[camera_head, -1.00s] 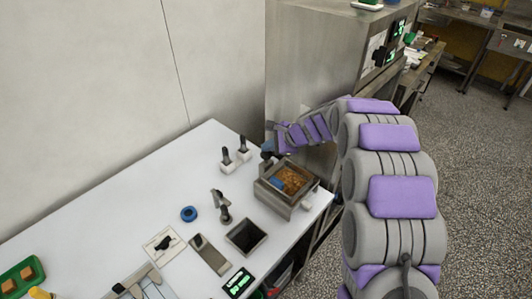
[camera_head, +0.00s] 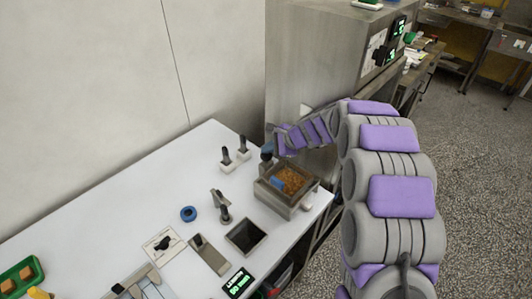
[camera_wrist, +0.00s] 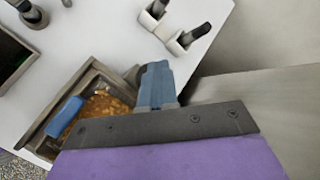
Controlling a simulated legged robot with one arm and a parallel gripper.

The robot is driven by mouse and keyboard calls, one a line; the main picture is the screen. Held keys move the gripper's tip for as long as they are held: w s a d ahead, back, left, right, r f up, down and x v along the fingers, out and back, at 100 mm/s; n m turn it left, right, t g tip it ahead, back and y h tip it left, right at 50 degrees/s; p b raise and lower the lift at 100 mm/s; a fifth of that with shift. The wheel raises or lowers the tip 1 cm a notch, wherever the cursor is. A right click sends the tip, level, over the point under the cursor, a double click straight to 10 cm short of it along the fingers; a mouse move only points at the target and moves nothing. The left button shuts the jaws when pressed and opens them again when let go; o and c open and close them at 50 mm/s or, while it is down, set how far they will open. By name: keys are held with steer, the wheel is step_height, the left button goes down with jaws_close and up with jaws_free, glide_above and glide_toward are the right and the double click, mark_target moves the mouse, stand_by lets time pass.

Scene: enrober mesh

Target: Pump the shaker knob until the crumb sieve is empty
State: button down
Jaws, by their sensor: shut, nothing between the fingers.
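The crumb sieve is a square metal box (camera_head: 265,188) near the table's right edge, with orange-brown crumbs (camera_head: 292,178) inside. A blue piece (camera_head: 277,183) lies at the left of the crumbs. The dark shaker knob (camera_head: 266,151) stands at the sieve's back left corner. In the wrist view the sieve (camera_wrist: 40,135) is at lower left, with crumbs and the blue piece (camera_wrist: 64,116) showing. My gripper (camera_wrist: 156,66) has its blue fingers shut and empty, beside the sieve's corner. They partly cover a grey part there, so I cannot tell whether they touch the knob.
The white table (camera_head: 150,205) holds a square dark bin (camera_head: 246,237), a blue ring (camera_head: 189,214), two dark-handled tools (camera_head: 235,155) and a small display (camera_head: 238,283). A large metal machine (camera_head: 310,60) stands behind my arm. A green tray (camera_head: 20,278) is at far left.

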mark_target(268, 156)
steer(key=shift+f, duration=0.75)
stand_by(0.5)
stand_by(0.3)
steer(key=shift+r+p, duration=1.4)
steer(key=shift+r, duration=0.35)
steer(key=shift+r, duration=0.1)
step_height(268, 156, up, 5)
steer(key=p, duration=0.4)
